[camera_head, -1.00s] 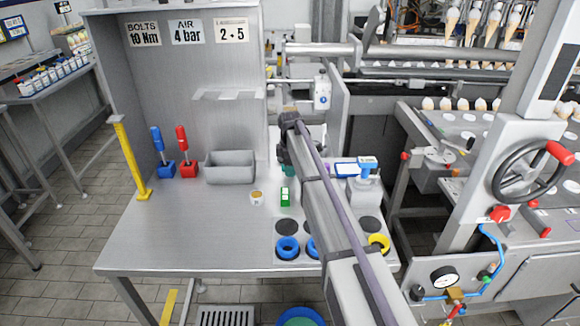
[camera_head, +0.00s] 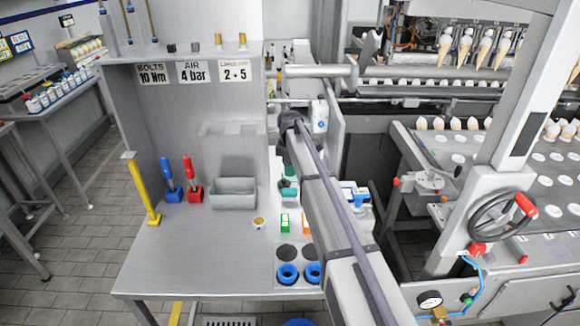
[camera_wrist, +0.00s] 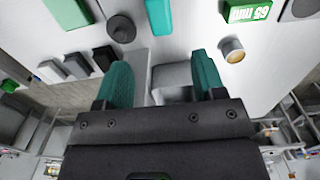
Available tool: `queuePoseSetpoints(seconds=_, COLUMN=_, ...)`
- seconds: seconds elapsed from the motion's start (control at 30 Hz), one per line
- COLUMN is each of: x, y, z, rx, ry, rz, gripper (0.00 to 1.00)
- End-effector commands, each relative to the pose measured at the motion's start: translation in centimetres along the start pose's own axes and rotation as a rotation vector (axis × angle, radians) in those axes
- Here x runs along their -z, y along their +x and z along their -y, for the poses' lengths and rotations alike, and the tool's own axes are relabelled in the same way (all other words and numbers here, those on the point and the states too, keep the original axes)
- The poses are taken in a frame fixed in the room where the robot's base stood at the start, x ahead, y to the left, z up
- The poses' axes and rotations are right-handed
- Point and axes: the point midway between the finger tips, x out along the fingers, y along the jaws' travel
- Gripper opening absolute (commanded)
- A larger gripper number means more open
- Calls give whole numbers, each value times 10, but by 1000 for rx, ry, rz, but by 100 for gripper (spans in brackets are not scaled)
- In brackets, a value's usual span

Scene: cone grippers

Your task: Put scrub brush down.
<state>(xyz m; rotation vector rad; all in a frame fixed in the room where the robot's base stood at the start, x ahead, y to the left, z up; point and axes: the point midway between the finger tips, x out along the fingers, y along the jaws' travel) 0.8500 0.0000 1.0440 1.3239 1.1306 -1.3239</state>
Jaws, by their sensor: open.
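My gripper (camera_wrist: 160,82) is open, its two teal fingers spread apart in the wrist view. Nothing is clamped between them; a grey surface shows in the gap. A teal block (camera_wrist: 159,15) lies beyond the fingertips, apart from them. I cannot tell whether it is the scrub brush; no bristles show, and no brush can be made out for sure elsewhere. In the head view my gripper (camera_head: 289,181) is partly hidden behind my arm, over the back of the bench (camera_head: 190,262).
A green block (camera_head: 285,223) and a small round tin (camera_head: 258,223) stand on the bench. A grey bin (camera_head: 233,194), red tool (camera_head: 191,178) and blue tool (camera_head: 170,178) are further left. Blue rings (camera_head: 287,274) lie in front. The left front bench is clear.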

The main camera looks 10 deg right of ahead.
Motion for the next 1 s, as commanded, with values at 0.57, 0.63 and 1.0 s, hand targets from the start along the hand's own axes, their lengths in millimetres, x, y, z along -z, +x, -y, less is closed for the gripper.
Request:
queuePoseSetpoints(seconds=0.57, x=-63, y=2, z=391, rx=-1, ry=1390, rz=1, gripper=63)
queuePoseSetpoints(seconds=0.63, x=-63, y=2, z=392, rx=-1, ry=1419, rz=1, gripper=63)
queuePoseSetpoints(seconds=1.0, x=-62, y=2, z=388, rx=-1, ry=1416, rz=1, gripper=63)
